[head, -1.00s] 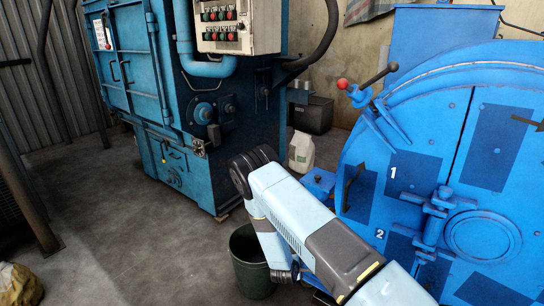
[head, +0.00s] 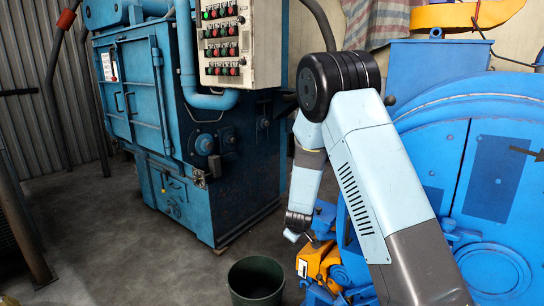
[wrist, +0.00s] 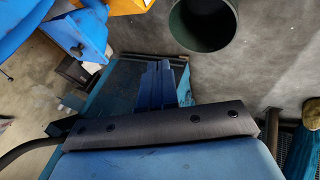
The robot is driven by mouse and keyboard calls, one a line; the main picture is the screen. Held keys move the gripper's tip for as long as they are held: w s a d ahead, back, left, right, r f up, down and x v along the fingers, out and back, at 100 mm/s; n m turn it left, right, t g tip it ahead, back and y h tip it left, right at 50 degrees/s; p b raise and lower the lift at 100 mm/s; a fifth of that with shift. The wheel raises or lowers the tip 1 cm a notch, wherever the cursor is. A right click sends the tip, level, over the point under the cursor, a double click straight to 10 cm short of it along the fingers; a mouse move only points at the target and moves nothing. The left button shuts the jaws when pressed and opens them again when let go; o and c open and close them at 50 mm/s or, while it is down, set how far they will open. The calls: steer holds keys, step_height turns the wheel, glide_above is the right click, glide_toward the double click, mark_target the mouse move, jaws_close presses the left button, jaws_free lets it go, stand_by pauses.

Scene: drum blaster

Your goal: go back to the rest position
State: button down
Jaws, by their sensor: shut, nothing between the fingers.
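My arm rises from the bottom right of the head view to a dark elbow joint, then folds down to the left. My gripper (head: 292,236) is at the lower end of this forearm, small and pale in the head view. It is shut and empty, above and right of the dark green bucket (head: 256,276). It is left of the big blue drum machine (head: 490,165), with a visible gap to the bucket. The wrist view shows the bucket (wrist: 203,22) at the top. My arm hides part of the drum machine.
A tall blue cabinet (head: 150,90) with a button panel (head: 228,42) stands at the back left. An orange part (head: 318,262) sits low beside the drum machine. The grey floor (head: 110,225) left of the bucket is clear.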

steer(key=s+d+r+m+y, duration=0.15)
steer(key=s+r, duration=0.25)
steer(key=r, duration=0.5)
steer(key=s+d+r+m, duration=0.2)
steer(key=s+r, duration=0.2)
steer(key=r, duration=0.4)
steer(key=s+d+r+m+y, duration=0.1)
steer(key=s+d+r, duration=0.1)
steer(key=s+r, duration=0.5)
steer(key=s+d+r+m+h, duration=0.1)
steer(key=s+d+r, duration=0.3)
steer(key=s, duration=0.8)
steer(key=s+d+r+m+g+h, duration=0.1)
steer(key=s+d+r+m, duration=0.3)
steer(key=s+r, duration=0.4)
steer(key=s+d, duration=0.1)
steer(key=s, duration=0.3)
steer(key=shift+s+d+r+m, duration=0.15)
steer(key=shift+s+r+m, duration=0.1)
steer(key=shift+s+m, duration=0.1)
steer(key=c, duration=1.8)
jaws_free()
